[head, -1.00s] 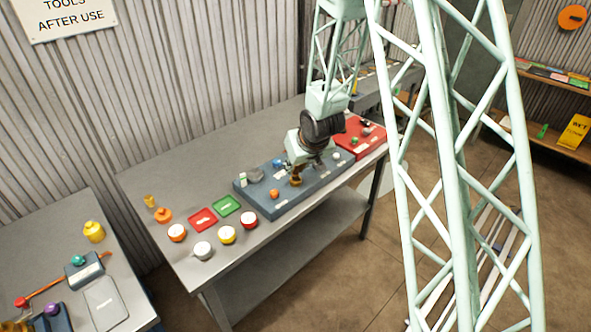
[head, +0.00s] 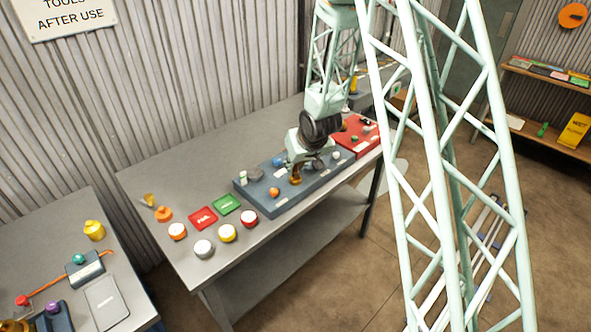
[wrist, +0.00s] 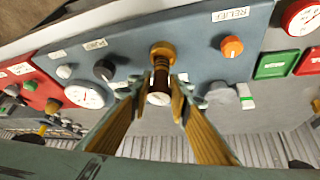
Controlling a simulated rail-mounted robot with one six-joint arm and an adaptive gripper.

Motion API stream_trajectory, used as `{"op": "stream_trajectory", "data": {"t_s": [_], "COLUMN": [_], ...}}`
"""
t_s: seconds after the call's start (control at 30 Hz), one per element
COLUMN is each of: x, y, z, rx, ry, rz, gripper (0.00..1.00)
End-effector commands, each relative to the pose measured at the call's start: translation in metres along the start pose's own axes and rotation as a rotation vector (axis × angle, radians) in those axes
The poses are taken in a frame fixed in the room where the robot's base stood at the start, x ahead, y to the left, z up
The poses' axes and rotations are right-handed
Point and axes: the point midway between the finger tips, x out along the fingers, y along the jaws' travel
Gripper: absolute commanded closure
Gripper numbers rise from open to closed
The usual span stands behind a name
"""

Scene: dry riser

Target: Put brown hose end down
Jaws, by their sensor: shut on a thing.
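The brown hose end (wrist: 161,76) is a short dark brown cylinder with a pale face, held between the two fingers of my gripper (wrist: 159,92). In the wrist view a brass ring (wrist: 163,47) shows right behind it on the blue-grey panel (wrist: 205,60). In the head view my gripper (head: 298,172) is low over the panel (head: 325,181), with a brown-gold piece (head: 296,180) just below it. I cannot tell whether the hose end touches the ring or the panel. No hose is clearly visible.
An orange knob (wrist: 232,46) sits beside the RELIEF label, and a dark knob (wrist: 104,70) and white gauge (wrist: 84,96) lie on the other side. A red panel (head: 352,137) adjoins.

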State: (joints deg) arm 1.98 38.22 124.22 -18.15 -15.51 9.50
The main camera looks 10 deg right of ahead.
Motion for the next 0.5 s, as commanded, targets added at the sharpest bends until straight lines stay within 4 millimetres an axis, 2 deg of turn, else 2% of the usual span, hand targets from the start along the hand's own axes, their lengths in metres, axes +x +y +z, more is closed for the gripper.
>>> {"op": "stream_trajectory", "data": {"t_s": [0.2, 0.5], "x": [0.013, 0.0137], "y": [-0.0002, -0.0002], "z": [0.0079, 0.0083], "rx": [0.0, 0.0], "ry": [0.001, 0.002], "rz": [0.0, 0.0], "gripper": [0.97, 0.97]}}
